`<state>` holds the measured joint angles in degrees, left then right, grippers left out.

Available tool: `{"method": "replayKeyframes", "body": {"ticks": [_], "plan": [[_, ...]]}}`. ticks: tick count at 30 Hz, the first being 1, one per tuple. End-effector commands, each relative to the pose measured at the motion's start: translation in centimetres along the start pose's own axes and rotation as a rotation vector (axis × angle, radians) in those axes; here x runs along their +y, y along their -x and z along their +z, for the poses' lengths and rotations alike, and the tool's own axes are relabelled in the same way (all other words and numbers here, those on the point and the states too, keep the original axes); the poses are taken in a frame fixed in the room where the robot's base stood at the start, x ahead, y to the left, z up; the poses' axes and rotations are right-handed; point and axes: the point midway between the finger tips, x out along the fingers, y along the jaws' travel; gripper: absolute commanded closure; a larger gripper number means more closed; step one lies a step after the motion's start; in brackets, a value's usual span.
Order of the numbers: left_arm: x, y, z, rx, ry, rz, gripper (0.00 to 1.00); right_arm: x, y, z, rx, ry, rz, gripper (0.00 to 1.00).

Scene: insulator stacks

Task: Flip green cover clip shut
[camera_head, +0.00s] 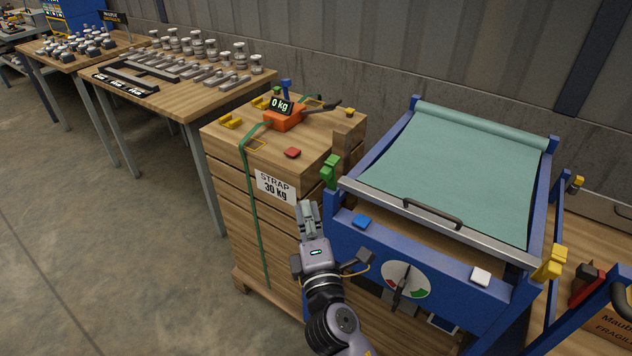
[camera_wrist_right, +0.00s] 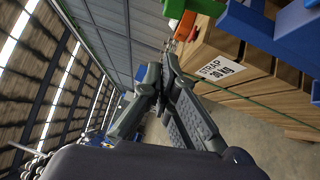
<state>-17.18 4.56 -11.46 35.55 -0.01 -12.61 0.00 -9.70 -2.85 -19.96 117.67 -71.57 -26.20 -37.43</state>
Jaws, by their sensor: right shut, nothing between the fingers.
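The green cover clip (camera_head: 330,172) sits at the left front corner of the blue frame (camera_head: 345,212), beside the end of the metal cover bar (camera_head: 430,221). It also shows at the top edge of the right wrist view (camera_wrist_right: 204,6). Whether it stands open or shut is hard to tell. The teal cover (camera_head: 465,160) lies spread over the frame, with a dark handle (camera_head: 432,212) on its bar. A yellow clip (camera_head: 550,263) is at the bar's right end. My right gripper (camera_head: 307,206) is shut and empty, just below and left of the green clip, apart from it. My left gripper is out of view.
A wooden crate stack (camera_head: 225,160) with a green strap and an orange 0 kg device (camera_head: 283,120) stands close at left. A dial (camera_head: 405,280) is on the frame's front. Tables with metal parts (camera_head: 190,85) stand farther left. The floor at left is clear.

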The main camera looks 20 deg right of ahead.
Motion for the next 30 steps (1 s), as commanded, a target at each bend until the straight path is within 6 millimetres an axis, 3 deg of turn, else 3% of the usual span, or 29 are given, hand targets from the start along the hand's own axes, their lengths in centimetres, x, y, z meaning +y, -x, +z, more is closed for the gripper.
{"method": "replayKeyframes", "body": {"ticks": [4, 9, 30], "plan": [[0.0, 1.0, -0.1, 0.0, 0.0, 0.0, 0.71, 0.3, -3.2, 0.1, -0.001, 0.002, 0.002, 1.0], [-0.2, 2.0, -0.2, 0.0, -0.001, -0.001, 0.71, 0.2, -4.8, 2.0, 0.001, 0.002, 0.0, 1.0], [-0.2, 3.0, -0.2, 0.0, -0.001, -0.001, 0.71, 0.3, -5.9, 2.9, 0.001, -0.011, -0.011, 1.0]]}}
